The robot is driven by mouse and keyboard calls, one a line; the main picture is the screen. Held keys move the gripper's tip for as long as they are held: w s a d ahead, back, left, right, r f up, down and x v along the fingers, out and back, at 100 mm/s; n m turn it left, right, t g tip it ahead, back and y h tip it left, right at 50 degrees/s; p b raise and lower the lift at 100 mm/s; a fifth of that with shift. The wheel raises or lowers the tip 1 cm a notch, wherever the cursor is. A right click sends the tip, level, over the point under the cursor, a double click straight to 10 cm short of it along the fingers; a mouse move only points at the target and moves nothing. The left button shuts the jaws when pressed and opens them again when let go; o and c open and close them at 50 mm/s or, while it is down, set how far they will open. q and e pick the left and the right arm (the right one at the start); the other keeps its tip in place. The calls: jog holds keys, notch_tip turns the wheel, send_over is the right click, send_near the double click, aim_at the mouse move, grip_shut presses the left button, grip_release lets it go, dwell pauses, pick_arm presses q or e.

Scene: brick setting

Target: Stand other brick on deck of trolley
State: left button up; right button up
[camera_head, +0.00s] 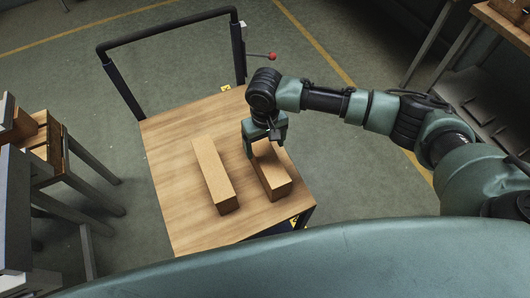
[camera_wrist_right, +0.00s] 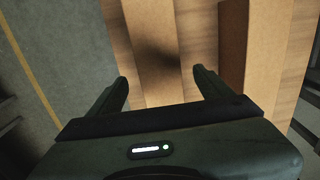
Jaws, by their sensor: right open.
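The trolley deck (camera_head: 180,135) is a light wooden board, with a black push handle at its far end. Two long tan bricks lie on it side by side: the left brick (camera_head: 213,172) and the right brick (camera_head: 272,174). My right gripper (camera_head: 266,143) is at the far end of the right brick. In the right wrist view the gripper (camera_wrist_right: 160,85) is open, with its fingers on either side of the brick below (camera_wrist_right: 150,40). The other brick (camera_wrist_right: 262,45) shows to the right there. Whether the fingers touch the brick I cannot tell. My left gripper is not in view.
A wooden bench (camera_head: 45,140) with metal legs stands at the left. Another wooden-topped bench (camera_head: 505,25) is at the upper right. A red-knobbed lever (camera_head: 271,56) sticks out by the trolley handle. Green floor with yellow lines surrounds the trolley.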

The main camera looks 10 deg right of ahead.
notch_tip(320, 180, up, 7)
jog(key=shift+b, duration=0.35)
jog(key=shift+f, duration=0.15)
